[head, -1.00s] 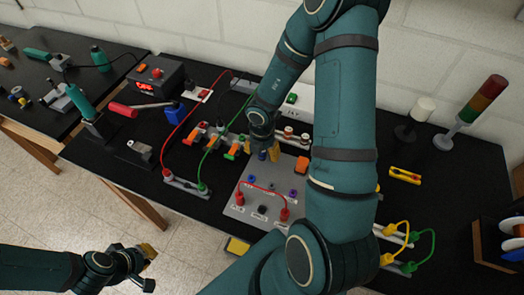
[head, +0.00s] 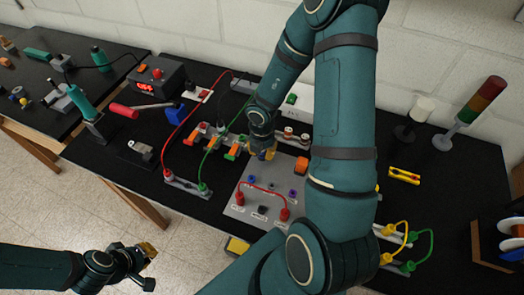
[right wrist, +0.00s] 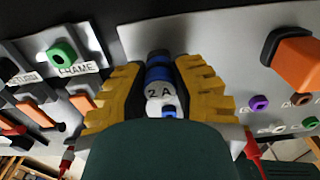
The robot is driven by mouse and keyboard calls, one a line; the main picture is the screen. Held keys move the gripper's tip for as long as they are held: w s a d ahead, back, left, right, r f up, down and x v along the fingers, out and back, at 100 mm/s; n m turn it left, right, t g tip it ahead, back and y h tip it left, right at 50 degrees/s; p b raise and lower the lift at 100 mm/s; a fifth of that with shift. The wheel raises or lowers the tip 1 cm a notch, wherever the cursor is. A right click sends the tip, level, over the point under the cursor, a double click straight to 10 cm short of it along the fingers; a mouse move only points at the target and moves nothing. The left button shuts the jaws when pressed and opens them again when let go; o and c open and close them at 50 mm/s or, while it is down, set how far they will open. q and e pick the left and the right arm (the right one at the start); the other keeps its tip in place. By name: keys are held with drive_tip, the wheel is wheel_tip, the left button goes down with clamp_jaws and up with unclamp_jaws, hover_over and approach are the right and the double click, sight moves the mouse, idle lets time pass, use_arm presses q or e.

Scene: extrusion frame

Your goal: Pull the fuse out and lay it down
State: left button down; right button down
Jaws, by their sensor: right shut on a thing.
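The fuse (right wrist: 158,97), a small cylinder with blue bands and a pale face marked "2 A", is between the yellow ridged fingers of my right gripper (right wrist: 160,100) in the right wrist view. In the head view my right gripper (head: 262,154) is over the back edge of the grey panel (head: 236,211); the fuse is mostly hidden there. Whether the fuse is seated or clear of the panel I cannot tell. My left gripper (head: 140,264) is low at the left, over the floor, away from the panel; its finger opening is unclear.
A red cable (head: 262,187) arches over the panel's front. An orange block (head: 302,166) is right of my right gripper. Orange and green clips (head: 215,140) and cables stand to its left. A signal tower (head: 480,102) is at the right. Black table shows left of the panel.

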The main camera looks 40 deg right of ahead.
drive_tip(key=shift+r+p, duration=1.65)
drive_tip(key=shift+r, duration=1.1)
